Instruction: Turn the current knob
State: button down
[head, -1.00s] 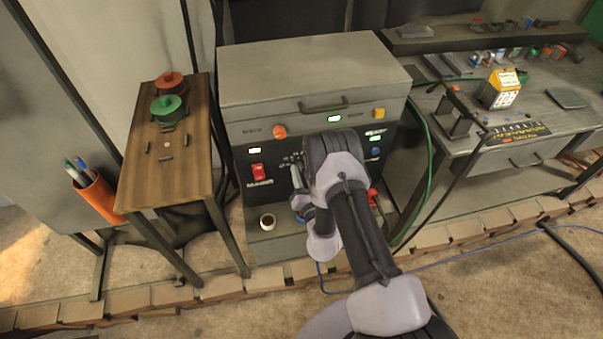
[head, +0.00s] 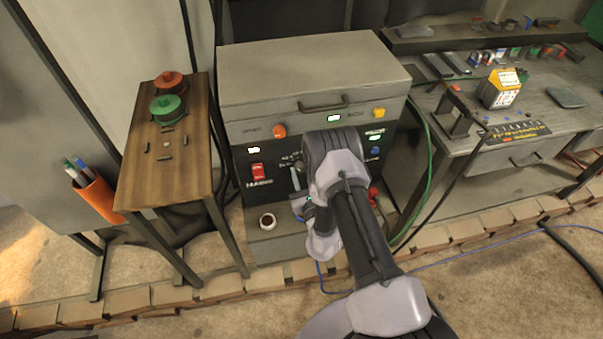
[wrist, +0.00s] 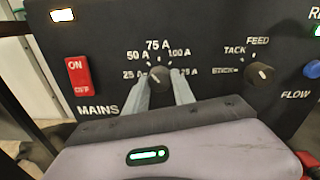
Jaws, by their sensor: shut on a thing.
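The current knob (wrist: 158,74) is a small dark knob on the black front panel, inside a dial marked 25 A, 50 A, 75 A, 100 A and 125 A. In the wrist view my gripper (wrist: 161,83) has its two pale fingers on either side of the knob, shut on it. I cannot read for sure where the knob's pointer sits. In the head view my gripper (head: 297,182) reaches the panel of the grey machine (head: 310,75), and my wrist hides much of the dial.
A red mains switch (wrist: 79,77) is left of the dial. A second knob (wrist: 261,74), marked stick, tack and feed, is to its right, near a blue flow button (wrist: 313,69). A wooden stand (head: 165,175) is at left.

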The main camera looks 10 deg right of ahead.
jog(key=shift+w+r+n, duration=0.1)
jog(key=shift+r+n, duration=0.05)
jog(key=shift+n, duration=0.45)
jog(key=c, duration=1.1)
grip_release()
jog(key=shift+o, duration=0.2)
